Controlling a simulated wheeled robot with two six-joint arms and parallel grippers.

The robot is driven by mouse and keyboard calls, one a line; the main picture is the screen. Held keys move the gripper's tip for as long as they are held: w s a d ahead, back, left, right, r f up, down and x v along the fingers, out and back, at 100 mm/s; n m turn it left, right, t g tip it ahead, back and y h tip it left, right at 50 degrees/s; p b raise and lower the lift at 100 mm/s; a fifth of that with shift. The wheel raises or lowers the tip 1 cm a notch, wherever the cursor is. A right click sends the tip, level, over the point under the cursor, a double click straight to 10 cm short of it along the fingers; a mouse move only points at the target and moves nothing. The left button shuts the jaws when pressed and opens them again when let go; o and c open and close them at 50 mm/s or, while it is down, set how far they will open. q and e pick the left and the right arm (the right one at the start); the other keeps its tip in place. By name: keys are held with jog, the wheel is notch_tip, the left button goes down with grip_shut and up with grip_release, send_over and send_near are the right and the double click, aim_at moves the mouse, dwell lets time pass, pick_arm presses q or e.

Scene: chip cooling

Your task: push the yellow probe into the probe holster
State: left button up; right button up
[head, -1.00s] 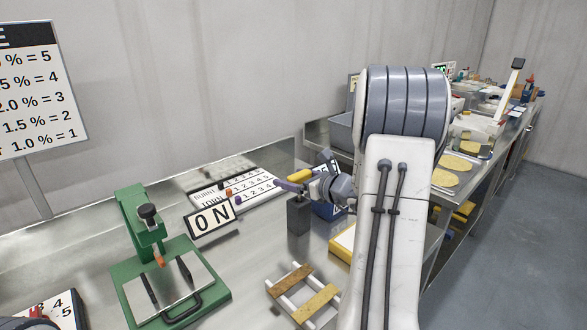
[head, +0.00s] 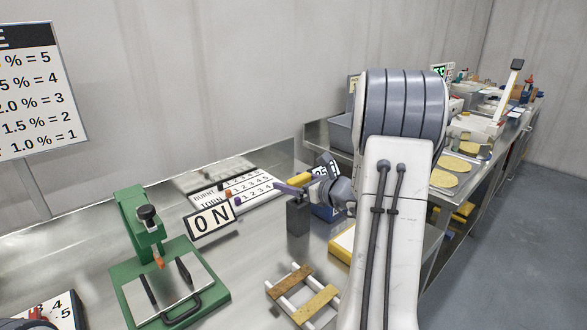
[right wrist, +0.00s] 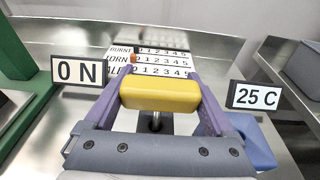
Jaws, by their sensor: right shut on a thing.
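The yellow probe (head: 301,179) has its thick handle between the purple fingers of my right gripper (head: 288,187), which is shut on it. In the right wrist view the handle (right wrist: 160,95) lies across between both fingertips, with a thin metal rod (right wrist: 156,122) below it. The dark grey box that looks like the probe holster (head: 298,217) stands upright on the steel table, just under the probe. The handle is above the holster's top; whether the tip is inside is hidden. Part of what looks like my left gripper (head: 36,316) shows at the lower left corner, its jaws unclear.
A green press (head: 146,235) stands to the left, near the ON sign (head: 211,219). A numbered board (head: 255,188) lies behind the holster. A blue block with a 25 C sign (right wrist: 257,96) is close on the right. A wooden rack (head: 303,294) lies in front.

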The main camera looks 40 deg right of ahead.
pick_arm(q)
jog(key=shift+f+p, duration=0.9)
jog(key=shift+f, duration=0.3)
pick_arm(e)
jog(key=shift+f, duration=0.1)
pick_arm(q)
jog(key=shift+r+p, duration=1.1)
jog(key=shift+p, duration=0.05)
pick_arm(e)
jog(key=shift+r, duration=1.6)
pick_arm(q)
jog(key=shift+r, duration=0.1)
pick_arm(e)
jog(key=shift+r, duration=0.15)
